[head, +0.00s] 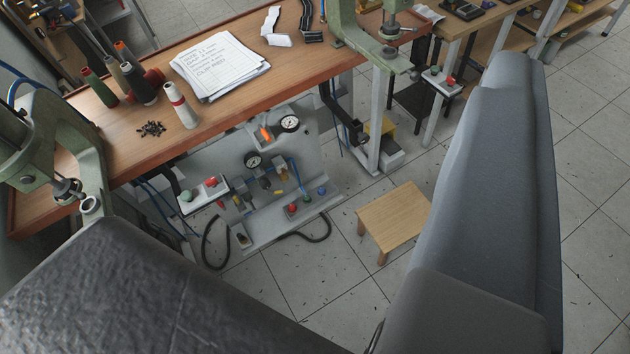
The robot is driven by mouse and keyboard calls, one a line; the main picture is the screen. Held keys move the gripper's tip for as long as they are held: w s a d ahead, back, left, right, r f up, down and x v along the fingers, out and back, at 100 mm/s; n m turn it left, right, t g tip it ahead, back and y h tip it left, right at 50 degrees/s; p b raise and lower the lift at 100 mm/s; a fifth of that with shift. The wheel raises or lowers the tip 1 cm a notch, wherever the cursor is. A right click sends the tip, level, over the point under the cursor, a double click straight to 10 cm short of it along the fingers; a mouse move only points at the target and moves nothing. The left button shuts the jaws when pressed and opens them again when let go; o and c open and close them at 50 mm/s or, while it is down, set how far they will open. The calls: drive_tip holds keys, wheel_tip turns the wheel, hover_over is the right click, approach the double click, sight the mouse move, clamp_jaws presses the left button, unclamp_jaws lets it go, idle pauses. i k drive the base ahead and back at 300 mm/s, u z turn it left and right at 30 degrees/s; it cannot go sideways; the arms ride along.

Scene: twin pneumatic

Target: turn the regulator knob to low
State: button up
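A pneumatic panel (197,160) stands on the floor under the front edge of the wooden bench. It carries two round gauges, an upper one (290,123) and a lower one (253,161). An orange part (266,133) sits beside the upper gauge. Small fittings and a yellow part (279,193) sit below the lower gauge. I cannot tell which part is the regulator knob, and no low marking is readable. My gripper's fingertips do not show. A large dark textured shape fills the lower left and a large grey shape the right; I cannot tell exactly what they are.
The bench (235,40) holds a paper stack (218,65), thread cones (140,82) and green presses. Coloured buttons (306,199) sit at the panel's base; a button box (205,190) hangs left. Black hoses lie on the floor. A wooden stool (394,215) stands right of the panel.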

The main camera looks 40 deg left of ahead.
sight(265, 183)
drive_tip(key=z, duration=1.55)
drive_tip(key=i, duration=0.3)
drive_tip(key=u, duration=2.9)
